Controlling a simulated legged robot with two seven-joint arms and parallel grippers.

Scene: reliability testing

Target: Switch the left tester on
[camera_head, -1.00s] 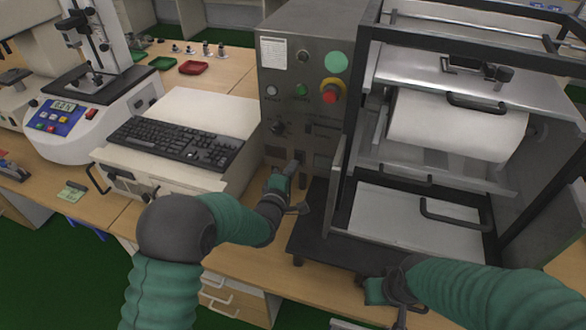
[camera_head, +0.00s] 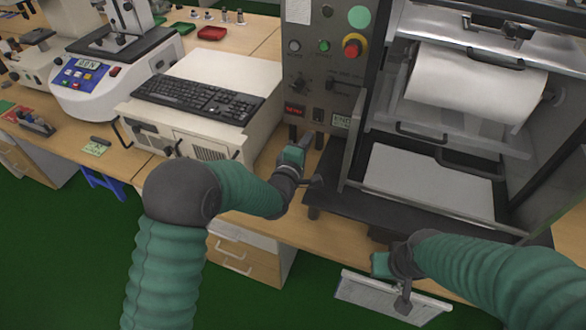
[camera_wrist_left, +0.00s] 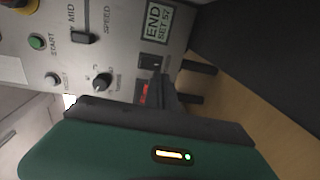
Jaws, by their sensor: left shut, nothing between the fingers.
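The grey tester's control panel (camera_head: 335,60) is at the upper middle, with knobs, a green button, a red emergency button (camera_head: 352,45) and a red-lit display (camera_head: 294,110). A small dark switch (camera_head: 318,115) is beside the display; it also shows in the left wrist view (camera_wrist_left: 151,62). My left gripper (camera_head: 306,141) is shut and empty just below these. In the left wrist view its fingers (camera_wrist_left: 164,95) partly hide the red display (camera_wrist_left: 142,94). My right gripper (camera_head: 381,265) is low, in front of the machine; its fingers are unclear.
A white tester with a blue panel (camera_head: 82,74) stands at the far left. A keyboard (camera_head: 198,97) lies on a white computer case (camera_head: 222,70). The open dark frame (camera_head: 370,180) with a white roll (camera_head: 478,80) is to the right. A drawer unit (camera_head: 245,248) stands below the table.

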